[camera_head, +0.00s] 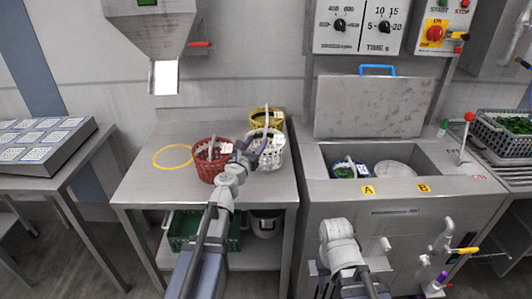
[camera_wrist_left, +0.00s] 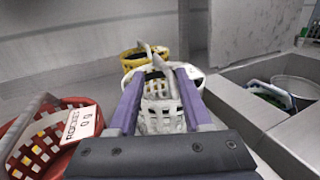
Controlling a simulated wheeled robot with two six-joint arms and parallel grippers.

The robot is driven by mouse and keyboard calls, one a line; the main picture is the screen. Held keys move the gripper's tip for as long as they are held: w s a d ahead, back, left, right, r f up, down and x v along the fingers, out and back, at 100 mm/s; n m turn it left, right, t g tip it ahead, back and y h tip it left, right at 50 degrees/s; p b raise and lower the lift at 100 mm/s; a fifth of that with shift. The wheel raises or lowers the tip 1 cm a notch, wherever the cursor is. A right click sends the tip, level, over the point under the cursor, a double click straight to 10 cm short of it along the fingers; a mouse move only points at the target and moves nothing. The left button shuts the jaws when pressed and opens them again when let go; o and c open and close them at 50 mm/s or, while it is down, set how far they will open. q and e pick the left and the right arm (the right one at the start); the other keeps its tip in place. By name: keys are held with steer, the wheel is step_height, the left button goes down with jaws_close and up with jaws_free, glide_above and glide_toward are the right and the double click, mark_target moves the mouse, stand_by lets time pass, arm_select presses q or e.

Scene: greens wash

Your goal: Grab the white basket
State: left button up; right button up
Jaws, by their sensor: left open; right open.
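The white basket (camera_head: 272,159) stands upright on the steel table, between the red basket and the yellow basket. My left gripper (camera_head: 247,157) is at its left side in the head view, open. In the left wrist view the white basket (camera_wrist_left: 162,117) shows between the two purple fingers, with its handle rising above them. I cannot tell whether the fingers touch the basket wall. My right arm shows at the lower middle of the head view, in front of the sink, but I cannot make out its gripper.
The red basket (camera_head: 204,166) with a label stands close to the left of my left gripper. The yellow basket (camera_head: 257,119) is just behind the white one. A yellow ring (camera_head: 156,163) marks the table at left. The sink (camera_head: 418,161) with containers is to the right.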

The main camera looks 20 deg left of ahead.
arm_select(q)
steer(key=shift+w+d+f, duration=0.1)
steer(key=shift+w+d, duration=0.1)
steer(key=shift+w, duration=1.55)
steer(key=shift+w+d+f, duration=0.1)
steer(key=shift+w+d, duration=0.1)
steer(key=shift+w, duration=1.5)
steer(key=shift+s, duration=0.1)
jaws_close()
